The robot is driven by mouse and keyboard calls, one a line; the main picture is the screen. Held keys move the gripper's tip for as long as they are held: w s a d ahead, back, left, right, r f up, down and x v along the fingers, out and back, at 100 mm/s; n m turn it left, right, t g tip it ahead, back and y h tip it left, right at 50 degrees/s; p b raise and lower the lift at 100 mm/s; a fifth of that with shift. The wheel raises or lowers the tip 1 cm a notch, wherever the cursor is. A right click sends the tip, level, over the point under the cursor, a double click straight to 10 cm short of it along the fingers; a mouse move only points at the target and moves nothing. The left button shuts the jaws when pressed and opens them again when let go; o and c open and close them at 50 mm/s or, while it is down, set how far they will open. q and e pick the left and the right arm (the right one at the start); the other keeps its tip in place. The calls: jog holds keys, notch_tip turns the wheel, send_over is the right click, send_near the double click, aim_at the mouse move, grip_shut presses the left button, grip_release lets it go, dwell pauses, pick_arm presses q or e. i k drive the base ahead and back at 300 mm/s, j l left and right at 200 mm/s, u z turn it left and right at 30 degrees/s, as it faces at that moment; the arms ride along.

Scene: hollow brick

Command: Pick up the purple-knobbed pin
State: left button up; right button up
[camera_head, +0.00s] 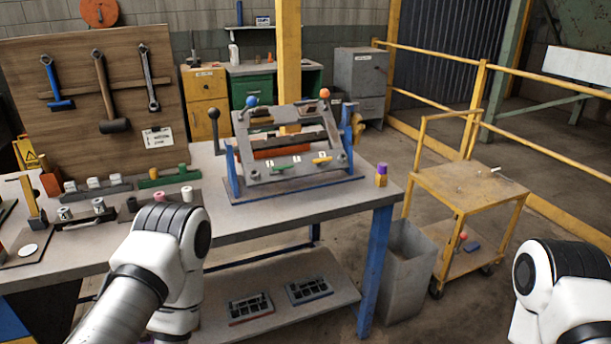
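A small purple-topped piece (382,168), which looks like the purple-knobbed pin, stands upright at the right end of the workbench. Below the purple top is a yellow-brown block or body (381,180); I cannot tell how far the pin goes into it. Nothing touches it from my side. My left arm shows at the lower left, well left of the pin, and my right arm shows at the lower right corner. Neither gripper is in the picture.
A grey fixture with blue posts and coloured knobs (287,165) stands just left of the pin. The workbench (290,206) has bare room in front. A grey bin (407,270) and yellow cart (475,190) stand to the right. Tools hang on a board (75,80).

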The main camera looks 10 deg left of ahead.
aim_at(382, 167)
jog(key=i+l+u, duration=0.25)
jog(key=u, duration=0.15)
jog(key=i+l+u, duration=0.45)
jog(key=k+j, duration=0.1)
